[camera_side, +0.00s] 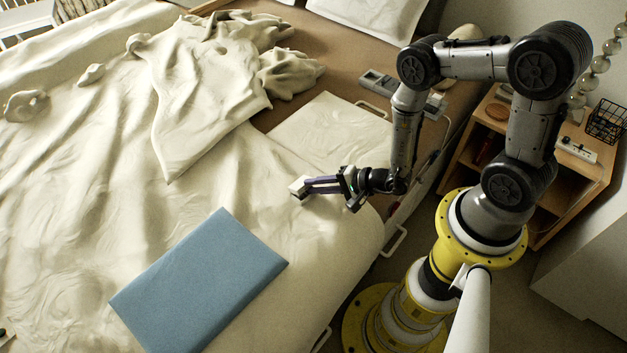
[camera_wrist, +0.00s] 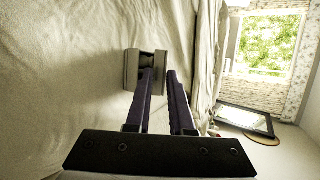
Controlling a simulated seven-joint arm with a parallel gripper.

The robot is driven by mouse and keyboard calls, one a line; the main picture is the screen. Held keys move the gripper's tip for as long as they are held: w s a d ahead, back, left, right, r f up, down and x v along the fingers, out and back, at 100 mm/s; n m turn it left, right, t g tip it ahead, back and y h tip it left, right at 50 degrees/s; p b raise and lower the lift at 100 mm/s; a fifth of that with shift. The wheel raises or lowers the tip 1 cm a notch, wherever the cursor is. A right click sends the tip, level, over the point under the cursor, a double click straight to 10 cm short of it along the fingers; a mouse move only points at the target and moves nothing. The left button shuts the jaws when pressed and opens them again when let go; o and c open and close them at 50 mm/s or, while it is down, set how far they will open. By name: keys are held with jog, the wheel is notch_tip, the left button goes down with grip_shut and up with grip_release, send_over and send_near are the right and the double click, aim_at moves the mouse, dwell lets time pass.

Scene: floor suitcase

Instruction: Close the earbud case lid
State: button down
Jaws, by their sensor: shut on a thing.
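The small pale earbud case (camera_side: 298,187) is on the cream bedding at the tips of my gripper (camera_side: 308,186). In the wrist view the case (camera_wrist: 131,69) shows as two pale parts with a dark band between them, so the lid looks at least partly open. The long dark purple fingers of my gripper (camera_wrist: 160,71) reach to its right part and overlap it. The gripper is shut on the case, though the exact contact is partly hidden. I cannot tell which part is the lid.
A blue flat panel (camera_side: 200,282) lies on the bed below the case. Rumpled bedding (camera_side: 205,100) rises at the upper left. A dark remote-like device (camera_side: 378,83) lies beyond. A wooden nightstand (camera_side: 490,130) stands on the right. Bedding left of the case is clear.

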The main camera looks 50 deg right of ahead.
jog(key=shift+s+f+n+t, duration=0.3)
jog(key=shift+f+t, duration=0.15)
jog(key=shift+t, duration=0.25)
jog(key=c, duration=0.8)
grip_release()
jog(key=shift+c, duration=0.2)
jog(key=v, duration=1)
jog(key=shift+s+d, duration=0.25)
jog(key=shift+s, duration=0.05)
jog(key=shift+s+d+r, duration=0.1)
jog(key=shift+s+r, duration=0.15)
jog(key=shift+s, duration=0.3)
